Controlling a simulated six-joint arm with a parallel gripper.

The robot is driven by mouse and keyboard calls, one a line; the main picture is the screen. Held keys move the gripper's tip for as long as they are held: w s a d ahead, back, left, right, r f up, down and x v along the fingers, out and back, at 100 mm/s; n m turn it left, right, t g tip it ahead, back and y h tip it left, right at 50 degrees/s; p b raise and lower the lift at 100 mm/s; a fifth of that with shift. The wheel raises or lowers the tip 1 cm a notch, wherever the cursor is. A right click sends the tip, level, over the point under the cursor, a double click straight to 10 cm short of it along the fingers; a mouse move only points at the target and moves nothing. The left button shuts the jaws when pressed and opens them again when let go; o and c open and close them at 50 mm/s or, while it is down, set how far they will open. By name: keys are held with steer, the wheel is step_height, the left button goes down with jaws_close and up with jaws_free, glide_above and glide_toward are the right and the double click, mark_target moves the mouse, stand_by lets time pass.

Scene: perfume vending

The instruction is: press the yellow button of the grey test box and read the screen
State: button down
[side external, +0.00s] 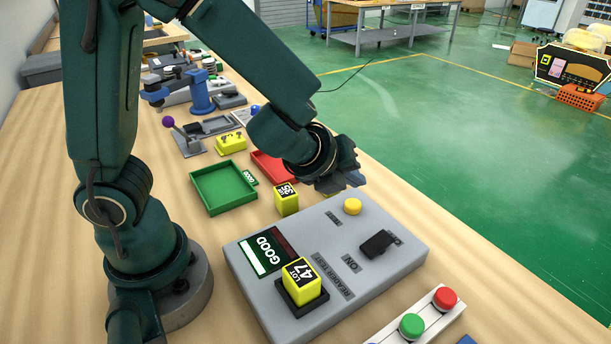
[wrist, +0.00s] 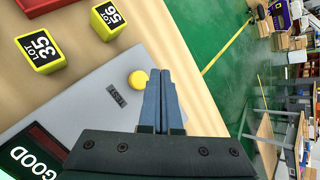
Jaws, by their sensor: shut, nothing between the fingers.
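The grey test box (side external: 330,235) lies on the bench, and its corner shows in the wrist view (wrist: 85,105). Its yellow button (side external: 352,206) is uncovered near the far edge, beside a TEST label (wrist: 116,94) in the wrist view. The screen (side external: 265,253) reads GOOD in white, also in the wrist view (wrist: 34,158). A yellow cube marked LOT 47 (side external: 301,281) sits in the dark holder on the box. My gripper (side external: 342,184) is shut and empty, just above and beside the button (wrist: 138,80); its fingers (wrist: 160,75) show a gap from it in the side view.
Yellow cubes LOT 35 (wrist: 38,50) and LOT 56 (wrist: 107,19) stand beyond the box. A green tray (side external: 222,187) and a red tray (side external: 272,167) lie behind. Red and green buttons (side external: 445,298) stand on a strip at the near right. A black switch (side external: 377,243) rises from the box.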

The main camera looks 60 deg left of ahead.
mark_target(349, 206)
steer(key=shift+r, duration=1.45)
steer(key=shift+a+r, duration=0.1)
steer(key=shift+a, duration=0.05)
steer(key=s+a+r+n+y, duration=0.2)
steer(key=s+a+r+n, duration=0.4)
steer(key=n, duration=0.5)
steer(key=s+d+f+n+g+h, duration=0.2)
steer(key=s+d+n+g+h, duration=0.1)
steer(key=s+n, duration=0.7)
steer(key=d+n+h, duration=0.1)
steer(key=d+n, duration=0.1)
steer(key=n, duration=0.1)
steer(key=shift+d+f+n, duration=0.15)
steer(key=shift+d+n, duration=0.05)
steer(key=shift+n, duration=0.1)
